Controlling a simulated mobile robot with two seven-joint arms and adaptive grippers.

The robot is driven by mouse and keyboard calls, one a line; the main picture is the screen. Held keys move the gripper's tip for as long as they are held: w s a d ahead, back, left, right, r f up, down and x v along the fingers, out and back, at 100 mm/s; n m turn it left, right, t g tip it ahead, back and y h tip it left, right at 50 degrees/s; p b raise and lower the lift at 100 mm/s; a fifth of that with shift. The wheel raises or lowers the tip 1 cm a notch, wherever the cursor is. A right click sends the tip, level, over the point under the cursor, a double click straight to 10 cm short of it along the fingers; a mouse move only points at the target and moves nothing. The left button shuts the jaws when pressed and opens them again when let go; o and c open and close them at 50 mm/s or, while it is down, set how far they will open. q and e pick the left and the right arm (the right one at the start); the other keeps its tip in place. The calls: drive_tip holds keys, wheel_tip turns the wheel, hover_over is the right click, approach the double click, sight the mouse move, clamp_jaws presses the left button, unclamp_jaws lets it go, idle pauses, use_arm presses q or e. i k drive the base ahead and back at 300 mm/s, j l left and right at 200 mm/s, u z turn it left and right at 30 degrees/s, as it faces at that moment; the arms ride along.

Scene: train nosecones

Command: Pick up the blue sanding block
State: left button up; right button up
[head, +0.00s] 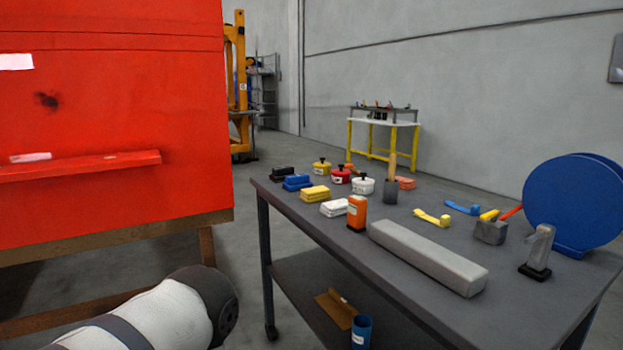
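The blue sanding block (297,182) lies near the far left edge of the dark grey table (340,244). It sits between a black block (283,173) behind it and a yellow block (315,194) in front of it. It looks free, with nothing on top of it. Part of my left arm shows at the lower left, below and to the left of the table. Neither gripper is in view.
Red (341,174) and white (363,184) pots stand behind. A large red panel (110,120) fills the left. Floor shows between panel and table.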

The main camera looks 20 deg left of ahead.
sight(295, 183)
drive_tip(key=i+j+z, duration=0.2)
drive_tip(key=j, duration=0.35)
drive_tip(key=i+j+z, duration=0.2)
drive_tip(key=j, duration=0.35)
drive_tip(key=i+j+z, duration=0.2)
drive_tip(key=j, duration=0.4)
drive_tip(key=i+j+z, duration=0.1)
drive_tip(key=j+z, duration=0.15)
drive_tip(key=j, duration=0.35)
drive_tip(key=i+j+z, duration=0.2)
drive_tip(key=j, duration=0.4)
drive_tip(key=k, duration=0.1)
